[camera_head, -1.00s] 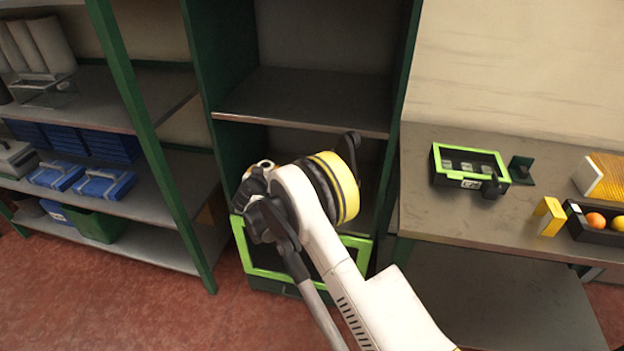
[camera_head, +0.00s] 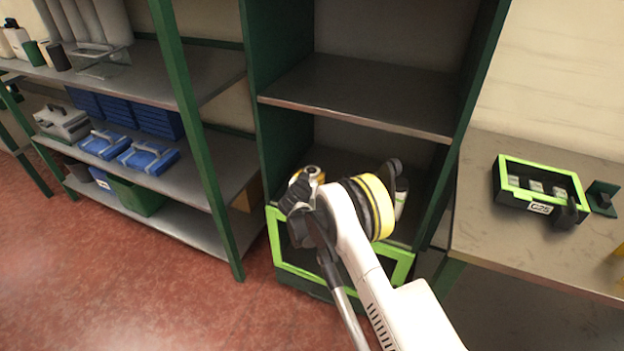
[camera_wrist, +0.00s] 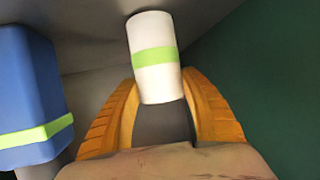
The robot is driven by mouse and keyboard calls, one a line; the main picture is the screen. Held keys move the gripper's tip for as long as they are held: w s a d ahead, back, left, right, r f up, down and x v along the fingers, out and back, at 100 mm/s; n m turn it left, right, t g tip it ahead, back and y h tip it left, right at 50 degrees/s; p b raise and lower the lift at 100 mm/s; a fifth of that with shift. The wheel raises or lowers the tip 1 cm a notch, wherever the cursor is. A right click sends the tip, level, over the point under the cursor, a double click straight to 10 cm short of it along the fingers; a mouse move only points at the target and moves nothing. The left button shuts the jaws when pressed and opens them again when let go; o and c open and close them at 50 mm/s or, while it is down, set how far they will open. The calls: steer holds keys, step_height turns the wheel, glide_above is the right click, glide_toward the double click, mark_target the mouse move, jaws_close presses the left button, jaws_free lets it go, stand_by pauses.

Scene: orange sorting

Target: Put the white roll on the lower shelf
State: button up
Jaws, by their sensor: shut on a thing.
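The white roll (camera_wrist: 154,62) with a light green band shows in the wrist view between the two orange fingers of my gripper (camera_wrist: 160,85). The fingers are shut on its near part, and its far end sticks out past the fingertips. In the head view my arm reaches into the middle green shelf unit below its upper board (camera_head: 365,92). The lower shelf (camera_head: 336,163) there is dark and partly hidden by my arm. My gripper and the roll cannot be made out clearly in the head view.
A blue object (camera_wrist: 28,85) with a green band stands left of the roll in the wrist view. A dark green wall (camera_wrist: 265,70) is close on the right. A green-framed box (camera_head: 285,250) sits below my arm. A worktable (camera_head: 490,240) adjoins on the right.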

steer(key=shift+f, duration=0.1)
steer(key=o, duration=1.2)
